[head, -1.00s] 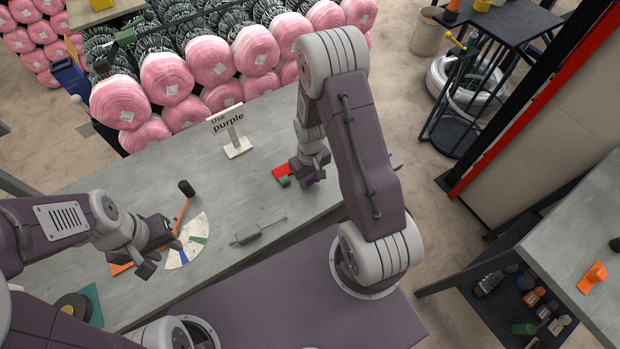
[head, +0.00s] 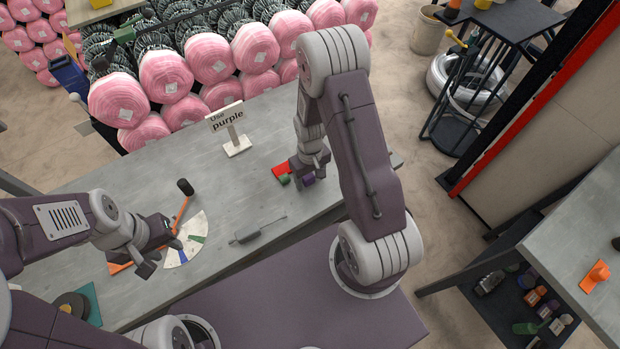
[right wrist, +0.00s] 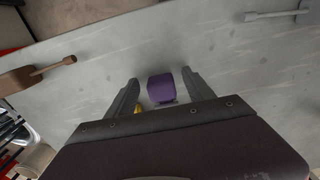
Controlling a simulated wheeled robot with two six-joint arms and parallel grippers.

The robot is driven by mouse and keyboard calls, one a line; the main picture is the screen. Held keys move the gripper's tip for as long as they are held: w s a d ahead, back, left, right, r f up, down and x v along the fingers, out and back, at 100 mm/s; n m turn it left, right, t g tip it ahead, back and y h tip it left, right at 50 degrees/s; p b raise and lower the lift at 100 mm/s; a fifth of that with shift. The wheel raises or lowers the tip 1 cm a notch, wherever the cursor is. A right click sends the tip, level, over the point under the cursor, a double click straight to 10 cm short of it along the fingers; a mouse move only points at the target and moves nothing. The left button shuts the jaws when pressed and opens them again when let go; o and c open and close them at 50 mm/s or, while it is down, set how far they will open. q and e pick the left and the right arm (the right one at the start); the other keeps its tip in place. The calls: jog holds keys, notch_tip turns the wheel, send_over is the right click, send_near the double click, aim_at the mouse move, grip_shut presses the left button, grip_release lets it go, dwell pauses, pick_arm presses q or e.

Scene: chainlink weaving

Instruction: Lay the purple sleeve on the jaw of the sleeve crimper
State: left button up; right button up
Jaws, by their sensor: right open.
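The purple sleeve (head: 308,181) is at my right gripper (head: 309,178), near the table's front edge. In the right wrist view the sleeve (right wrist: 161,88) shows between the two spread fingers, with gaps on both sides. My right gripper (right wrist: 157,88) is open. An orange-handled tool, apparently the sleeve crimper (head: 181,213), lies at the left of the table with a black grip end. My left gripper (head: 160,257) is over its middle, which hides the jaw. I cannot tell whether the left fingers are closed on it.
A "Use purple" sign (head: 236,146), a fan-shaped card (head: 186,243) and a small grey tool (head: 248,235) occupy the table. The table between sign and grey tool is clear.

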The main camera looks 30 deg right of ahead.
notch_tip(320, 180, up, 9)
jog(key=shift+f, duration=0.2)
dwell(0.7)
